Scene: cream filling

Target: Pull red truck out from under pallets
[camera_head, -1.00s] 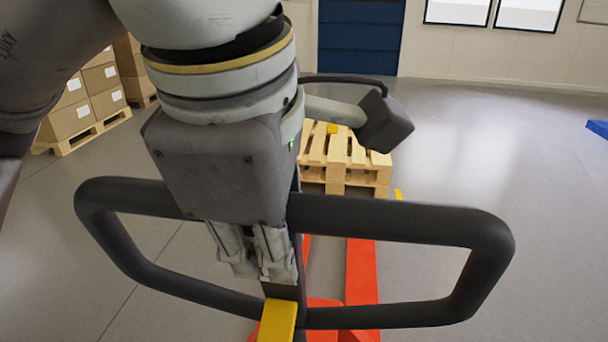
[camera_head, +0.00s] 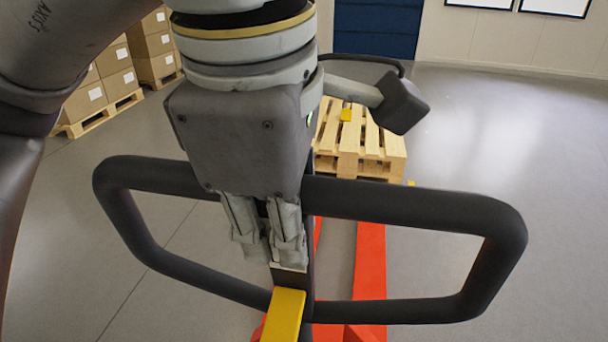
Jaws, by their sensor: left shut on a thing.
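The red truck shows as orange-red forks (camera_head: 370,265) behind its black loop handle (camera_head: 420,205). A yellow piece (camera_head: 284,315) sits on the handle stem. My left gripper (camera_head: 288,266) points down at the middle of the handle and is shut on it, just above the yellow piece. The gripper hides the exact grip. A wooden pallet (camera_head: 350,150) lies on the floor beyond the handle, with a small yellow item on top. The handle's upper bar hides the far part of the forks, so I cannot tell whether they reach under the pallet. My right gripper is out of view.
Stacked cardboard boxes (camera_head: 118,75) stand on another pallet (camera_head: 95,118) at the far left. A dark blue door (camera_head: 378,30) is in the back wall. The grey floor (camera_head: 490,130) to the right is clear.

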